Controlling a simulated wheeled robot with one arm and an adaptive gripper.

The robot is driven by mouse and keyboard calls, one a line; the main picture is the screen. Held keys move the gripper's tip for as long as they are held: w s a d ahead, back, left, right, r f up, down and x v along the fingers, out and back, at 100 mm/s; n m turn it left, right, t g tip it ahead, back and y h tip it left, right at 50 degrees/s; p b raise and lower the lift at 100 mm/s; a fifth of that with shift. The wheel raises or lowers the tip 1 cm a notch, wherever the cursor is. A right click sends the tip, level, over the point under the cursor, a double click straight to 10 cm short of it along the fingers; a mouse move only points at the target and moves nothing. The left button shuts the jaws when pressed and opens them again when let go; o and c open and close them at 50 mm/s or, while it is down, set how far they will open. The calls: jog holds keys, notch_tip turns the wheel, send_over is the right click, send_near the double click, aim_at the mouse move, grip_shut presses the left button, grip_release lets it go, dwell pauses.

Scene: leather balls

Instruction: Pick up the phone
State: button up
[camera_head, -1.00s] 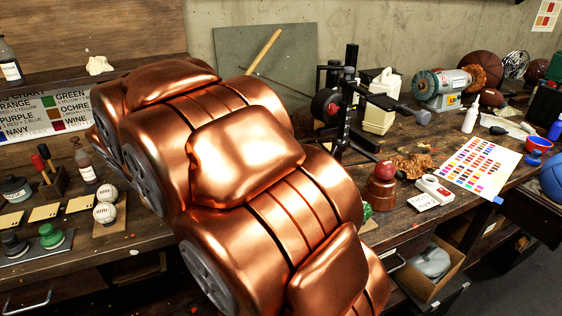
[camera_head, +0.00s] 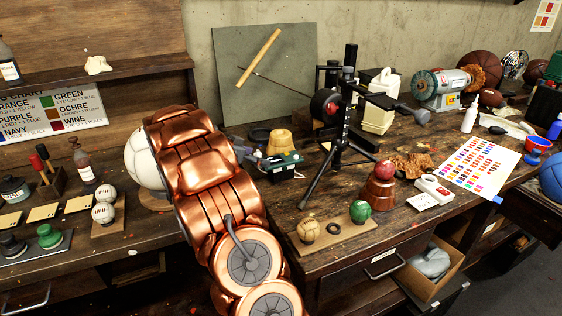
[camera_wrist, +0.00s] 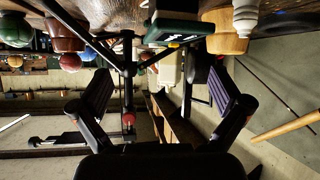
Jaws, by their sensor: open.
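I cannot make out a phone for certain in either view. My gripper (camera_wrist: 162,84) shows in the wrist view with its two dark fingers spread wide and nothing between them. The wrist picture appears upside down, with the bench along its top. A dark green box with a pale label (camera_wrist: 172,30) is beyond the fingers, near the top middle. What looks like the same box (camera_head: 280,165) sits on the bench beside my copper arm in the head view.
A black tripod stand (camera_head: 340,135) rises right of the box. A tan pot (camera_head: 279,142) stands behind it. Several small balls, including a green one (camera_head: 360,211), lie at the front edge. A white ball (camera_head: 146,160) is left of my arm. A colour chart (camera_head: 478,168) lies right.

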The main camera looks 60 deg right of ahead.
aim_at(281, 159)
jog(key=shift+m, duration=0.3)
jog(key=shift+w+d+r+p+x, duration=0.15)
jog(key=shift+p+x, duration=0.5)
jog(key=shift+x, duration=0.75)
jog(key=shift+w+d+r+p+x, duration=0.25)
jog(key=shift+p+x, duration=0.35)
jog(key=shift+x, duration=0.8)
jog(key=shift+w+d+f+p+x, duration=0.1)
jog(key=shift+w+p+x, duration=0.15)
jog(key=shift+p+x, duration=0.8)
jog(key=shift+s+d+f+b, duration=0.15)
jog(key=shift+d+f+b, duration=0.2)
jog(key=shift+d+f, duration=0.15)
jog(key=c, duration=1.2)
jog(key=shift+r, duration=0.1)
